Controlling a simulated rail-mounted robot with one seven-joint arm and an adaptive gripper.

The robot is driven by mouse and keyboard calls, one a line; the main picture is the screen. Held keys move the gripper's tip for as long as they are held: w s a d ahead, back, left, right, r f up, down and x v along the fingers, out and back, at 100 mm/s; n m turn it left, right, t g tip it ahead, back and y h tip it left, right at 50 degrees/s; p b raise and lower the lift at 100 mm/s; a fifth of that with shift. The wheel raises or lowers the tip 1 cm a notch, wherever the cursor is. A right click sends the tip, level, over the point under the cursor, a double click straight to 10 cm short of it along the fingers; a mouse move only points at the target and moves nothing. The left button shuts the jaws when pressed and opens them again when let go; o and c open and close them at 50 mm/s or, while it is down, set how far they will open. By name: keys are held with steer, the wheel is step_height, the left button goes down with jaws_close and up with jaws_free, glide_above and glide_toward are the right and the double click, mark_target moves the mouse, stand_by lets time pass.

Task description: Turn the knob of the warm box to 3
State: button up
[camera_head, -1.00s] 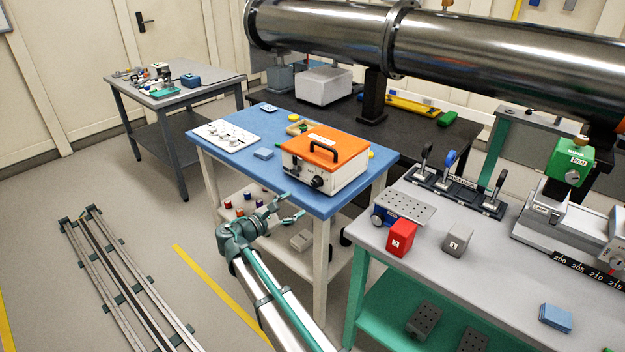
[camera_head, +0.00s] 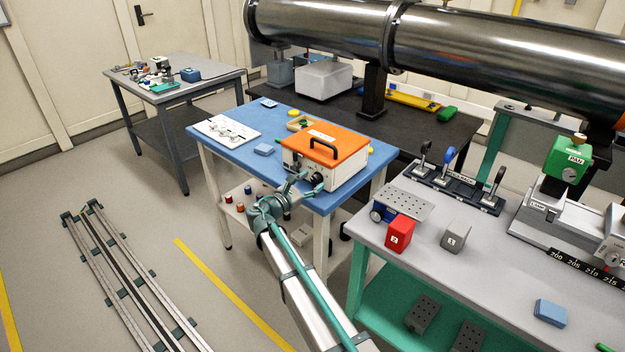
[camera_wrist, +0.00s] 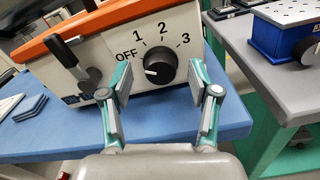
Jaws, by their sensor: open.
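The warm box (camera_head: 318,166) has an orange lid with a black handle and a white front, and stands on the blue table. Its black knob (camera_wrist: 160,67) shows in the wrist view, with OFF, 1, 2 and 3 printed around it. The knob's white mark is on its left side, towards OFF. My gripper (camera_wrist: 161,76) is open, with one finger left of the knob and one right. I see gaps on both sides and cannot tell how far the fingertips are from the panel. In the head view my gripper (camera_head: 304,184) partly covers the box's front.
A black latch (camera_wrist: 76,58) sits left of the knob on the box. The blue table (camera_head: 225,147) also holds a white panel (camera_head: 227,131) and small blocks. A grey bench (camera_head: 470,275) with a blue perforated block (camera_head: 402,203) stands to the right.

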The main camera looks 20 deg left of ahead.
steer(key=shift+w+d, duration=0.2)
steer(key=shift+w, duration=0.3)
steer(key=c, duration=1.2)
steer(key=shift+o, duration=0.2)
